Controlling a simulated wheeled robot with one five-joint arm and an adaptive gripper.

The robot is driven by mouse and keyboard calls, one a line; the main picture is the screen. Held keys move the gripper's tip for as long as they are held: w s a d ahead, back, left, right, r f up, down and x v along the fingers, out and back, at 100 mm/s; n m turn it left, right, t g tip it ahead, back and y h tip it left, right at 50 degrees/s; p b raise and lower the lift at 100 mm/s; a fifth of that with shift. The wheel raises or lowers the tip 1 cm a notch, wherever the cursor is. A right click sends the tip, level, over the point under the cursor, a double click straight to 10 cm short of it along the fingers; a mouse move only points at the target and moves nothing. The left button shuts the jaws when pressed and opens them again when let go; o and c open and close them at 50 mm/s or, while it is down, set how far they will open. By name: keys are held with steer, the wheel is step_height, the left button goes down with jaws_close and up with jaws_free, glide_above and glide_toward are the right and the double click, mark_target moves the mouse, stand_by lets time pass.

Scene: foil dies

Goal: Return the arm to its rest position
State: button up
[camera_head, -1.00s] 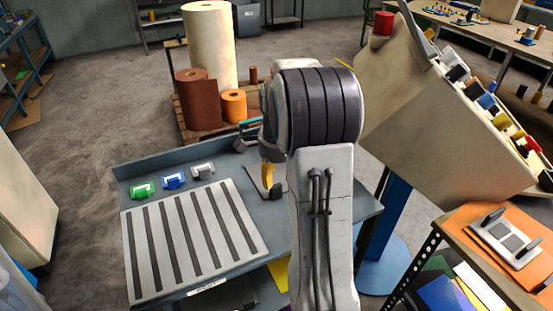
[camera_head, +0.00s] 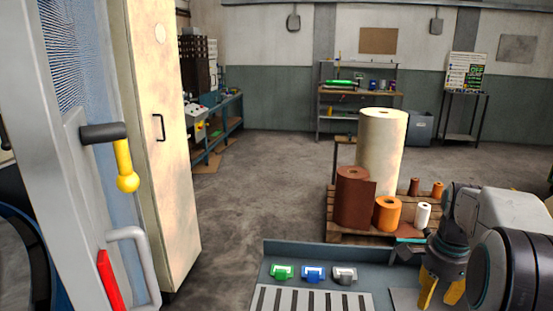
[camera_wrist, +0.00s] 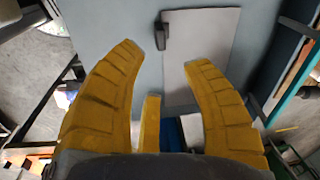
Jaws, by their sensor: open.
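My gripper (camera_head: 441,290) shows at the lower right of the head view, its yellow fingers pointing down over the workbench (camera_head: 290,250). My arm is folded at the right side of the head view.
Green (camera_head: 282,272), blue (camera_head: 313,274) and grey (camera_head: 344,275) foil dies sit in a row behind a slotted plate (camera_head: 310,300). A pallet (camera_head: 340,230) with several rolls stands behind the bench. Floor between is clear.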

steer(key=s+a+f+n+g, duration=0.1)
steer(key=s+a+f+n, duration=0.6)
steer(key=n, duration=0.5)
steer(key=s+a+r+n+t+p, duration=0.3)
steer(key=s+a+r+n, duration=0.3)
steer(key=s+a+r, duration=0.4)
steer(key=a+p, duration=0.1)
steer(key=a, duration=0.2)
steer(key=shift+s+r+y, duration=0.15)
steer(key=shift+s+y, duration=0.15)
steer(key=shift+s, duration=0.1)
steer(key=shift+d, duration=0.1)
